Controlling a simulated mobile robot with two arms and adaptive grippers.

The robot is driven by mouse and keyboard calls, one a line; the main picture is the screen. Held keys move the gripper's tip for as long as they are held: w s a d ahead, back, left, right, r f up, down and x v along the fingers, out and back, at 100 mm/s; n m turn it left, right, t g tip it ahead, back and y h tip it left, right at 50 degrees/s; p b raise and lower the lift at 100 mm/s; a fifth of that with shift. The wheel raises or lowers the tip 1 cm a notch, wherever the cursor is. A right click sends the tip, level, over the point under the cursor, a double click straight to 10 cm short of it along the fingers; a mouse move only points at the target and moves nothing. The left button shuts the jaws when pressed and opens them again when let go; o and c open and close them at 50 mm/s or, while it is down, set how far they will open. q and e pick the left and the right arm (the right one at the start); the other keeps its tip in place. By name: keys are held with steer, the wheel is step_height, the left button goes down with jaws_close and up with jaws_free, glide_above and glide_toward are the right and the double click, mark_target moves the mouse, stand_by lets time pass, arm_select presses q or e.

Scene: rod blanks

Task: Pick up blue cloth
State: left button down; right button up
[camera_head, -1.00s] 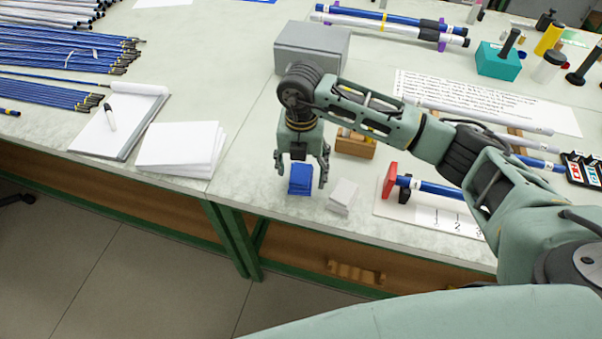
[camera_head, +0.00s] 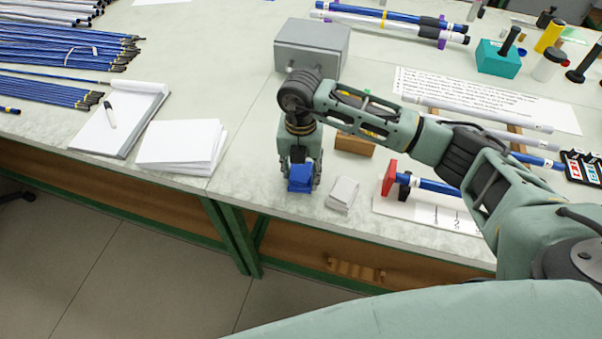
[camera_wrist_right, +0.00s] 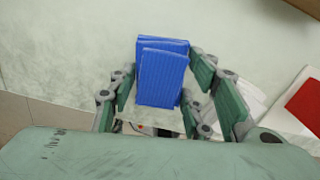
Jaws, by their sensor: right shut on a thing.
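The blue cloth (camera_head: 300,178) is a small folded stack near the front edge of the workbench in the head view. My right gripper (camera_head: 301,170) points down over it, with its fingers closed in on the cloth's sides. In the right wrist view the blue cloth (camera_wrist_right: 163,72) sits between the green finger pads of the right gripper (camera_wrist_right: 170,85). I cannot tell whether the cloth is clear of the bench top. My left gripper is not in view.
A white folded cloth (camera_head: 342,194) lies just right of the blue one. A grey box (camera_head: 312,45) and a wooden block (camera_head: 354,144) stand behind. Paper sheets (camera_head: 180,146) lie left; bench between is clear.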

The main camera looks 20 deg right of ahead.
mark_target(301, 171)
steer(key=shift+r, duration=0.1)
step_height(301, 171, up, 10)
steer(key=b, duration=0.1)
stand_by(0.3)
steer(key=o, duration=0.5)
steer(key=c, duration=0.3)
steer(key=shift+s, duration=0.1)
steer(key=shift+c, duration=0.3)
